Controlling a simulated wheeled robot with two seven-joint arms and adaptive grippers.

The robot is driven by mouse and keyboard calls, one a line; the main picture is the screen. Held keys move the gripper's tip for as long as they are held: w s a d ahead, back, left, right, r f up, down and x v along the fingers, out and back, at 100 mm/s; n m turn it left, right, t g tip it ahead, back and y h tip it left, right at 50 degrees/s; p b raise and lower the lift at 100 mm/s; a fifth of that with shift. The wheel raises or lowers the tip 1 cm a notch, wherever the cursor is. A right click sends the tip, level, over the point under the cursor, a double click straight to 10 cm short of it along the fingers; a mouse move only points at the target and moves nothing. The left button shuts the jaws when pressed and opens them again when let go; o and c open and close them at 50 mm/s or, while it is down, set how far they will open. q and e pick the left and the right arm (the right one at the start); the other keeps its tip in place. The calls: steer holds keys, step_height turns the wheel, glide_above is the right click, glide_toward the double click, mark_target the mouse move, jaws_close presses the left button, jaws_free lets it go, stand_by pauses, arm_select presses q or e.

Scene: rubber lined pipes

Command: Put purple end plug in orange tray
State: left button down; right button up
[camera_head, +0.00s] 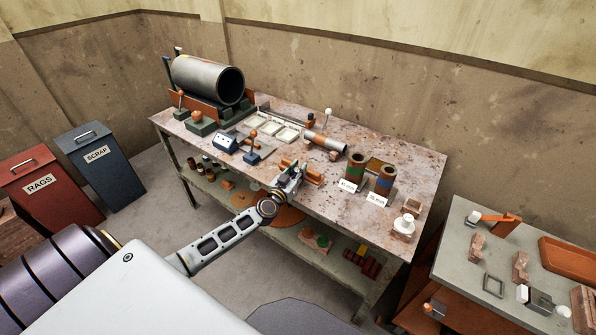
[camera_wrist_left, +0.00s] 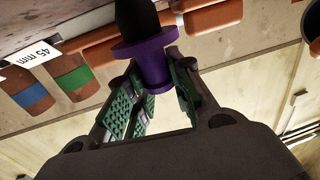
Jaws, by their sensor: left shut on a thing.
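The purple end plug (camera_wrist_left: 147,62) is between the green-padded fingers of my left gripper (camera_wrist_left: 152,88) in the left wrist view. It has a wide flange, and a dark rounded part continues beyond it at the top edge. In the head view my left gripper (camera_head: 296,169) is over the front middle of the workbench, and the plug is too small to make out there. An orange tray (camera_head: 572,263) lies on the grey side table at the far right, well apart from the gripper. My right gripper is not in view.
The workbench (camera_head: 415,160) holds two brown cups (camera_head: 355,167) with label cards, a large pipe (camera_head: 208,80), white trays (camera_head: 270,124) and a white knob-like part (camera_head: 404,225). Brick-like blocks and a frame (camera_head: 493,285) sit near the orange tray. A gap separates both tables.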

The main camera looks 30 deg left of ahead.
mark_target(296, 172)
arm_select(q)
steer(key=shift+f, duration=0.15)
steer(key=c, duration=1.3)
jaws_free()
steer(key=shift+o, duration=0.2)
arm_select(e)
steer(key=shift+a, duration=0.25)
arm_select(q)
steer(key=shift+s+d+p, duration=0.1)
steer(key=shift+s+p, duration=0.2)
steer(key=shift+s, duration=1.85)
steer(key=s, duration=0.7)
steer(key=shift+s+d, duration=0.2)
steer(key=shift+s, duration=0.15)
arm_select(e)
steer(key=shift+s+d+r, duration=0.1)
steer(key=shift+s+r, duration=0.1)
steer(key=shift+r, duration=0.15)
